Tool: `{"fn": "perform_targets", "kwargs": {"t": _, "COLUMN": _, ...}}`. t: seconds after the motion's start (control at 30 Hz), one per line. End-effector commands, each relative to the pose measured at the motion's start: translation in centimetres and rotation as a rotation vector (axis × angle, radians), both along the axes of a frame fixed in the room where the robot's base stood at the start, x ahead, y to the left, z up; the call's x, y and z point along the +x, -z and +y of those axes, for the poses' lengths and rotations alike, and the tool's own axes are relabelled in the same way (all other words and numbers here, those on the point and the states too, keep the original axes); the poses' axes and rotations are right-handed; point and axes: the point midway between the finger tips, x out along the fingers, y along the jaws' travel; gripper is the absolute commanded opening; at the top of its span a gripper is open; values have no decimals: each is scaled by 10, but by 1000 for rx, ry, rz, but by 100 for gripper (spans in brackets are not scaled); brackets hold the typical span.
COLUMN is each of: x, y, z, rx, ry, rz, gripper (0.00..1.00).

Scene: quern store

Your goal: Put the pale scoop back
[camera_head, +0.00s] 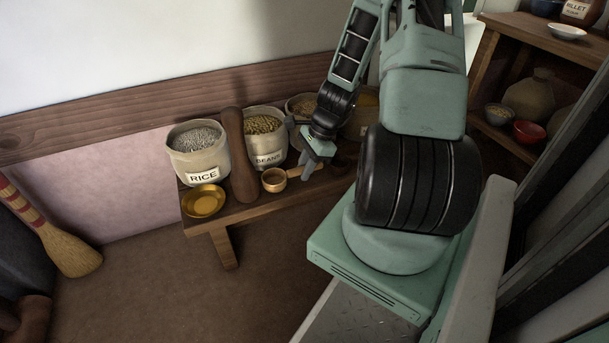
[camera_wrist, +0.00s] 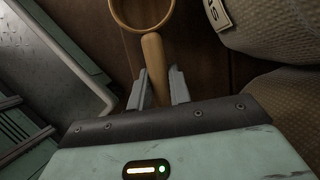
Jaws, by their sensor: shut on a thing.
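The pale wooden scoop (camera_head: 273,180) has a round cup and a straight handle, which points right toward my gripper (camera_head: 309,171). My gripper is shut on the handle. In the wrist view the scoop (camera_wrist: 152,48) runs up from between the two fingers (camera_wrist: 157,84), its cup cut off by the top edge. The scoop is over or on the front part of the wooden bench (camera_head: 228,213), in front of the beans sack (camera_head: 279,144). I cannot tell whether it touches the bench.
A rice sack (camera_head: 199,168) stands at the bench's left end, with a brass dish (camera_head: 203,201) before it. A long brown wooden piece (camera_head: 238,155) stands between the sacks. Another open sack (camera_head: 301,104) is partly behind my arm. Shelves (camera_head: 512,138) with bowls and jars are at right.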

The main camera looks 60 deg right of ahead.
Motion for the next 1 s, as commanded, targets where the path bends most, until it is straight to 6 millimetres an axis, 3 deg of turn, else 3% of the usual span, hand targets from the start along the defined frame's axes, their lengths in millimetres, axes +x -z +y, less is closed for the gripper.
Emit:
{"fn": "perform_targets", "kwargs": {"t": 0.03, "x": 0, "y": 10, "z": 0, "rx": 0, "ry": 0, "rz": 0, "gripper": 0}}
{"fn": "perform_targets", "kwargs": {"t": 0.4, "x": 0, "y": 11, "z": 0, "rx": 0, "ry": 0, "rz": -1, "gripper": 0}}
{"fn": "perform_targets", "kwargs": {"t": 0.43, "x": 0, "y": 11, "z": 0, "rx": -1, "ry": 0, "rz": 0, "gripper": 22}}
{"fn": "perform_targets", "kwargs": {"t": 0.5, "x": 0, "y": 11, "z": 0, "rx": -2, "ry": -1, "rz": -1, "gripper": 41}}
{"fn": "perform_targets", "kwargs": {"t": 0.83, "x": 0, "y": 8, "z": -1, "rx": -2, "ry": -1, "rz": -1, "gripper": 41}}
{"fn": "perform_targets", "kwargs": {"t": 1.0, "x": -3, "y": -13, "z": -7, "rx": -3, "ry": 2, "rz": 0, "gripper": 41}}
